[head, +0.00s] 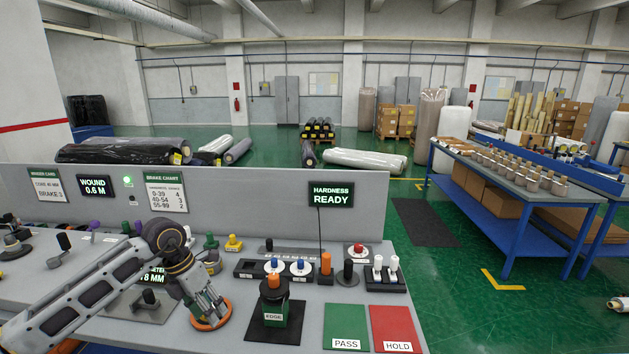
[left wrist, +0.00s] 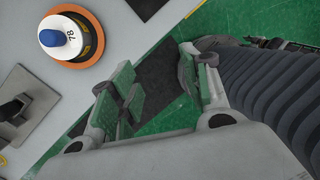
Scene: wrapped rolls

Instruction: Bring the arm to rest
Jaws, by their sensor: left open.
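My left arm comes in from the left in the head view and bends down over the grey bench. Its gripper (head: 203,300) hangs above the near part of the bench, in front of an orange ring-shaped base (head: 212,324). In the left wrist view the two fingers of my left gripper (left wrist: 158,68) stand apart with nothing between them. A round piece with a blue knob and the mark 78 (left wrist: 68,38) sits on an orange base beyond the fingers, apart from them. My right gripper is not in view.
The bench holds a green EDGE block with an orange knob (head: 274,300), a green PASS pad (head: 346,328), a red HOLD pad (head: 396,328) and a black tray of knobbed pieces (head: 243,268). A HARDNESS READY display (head: 331,194) hangs on the back panel.

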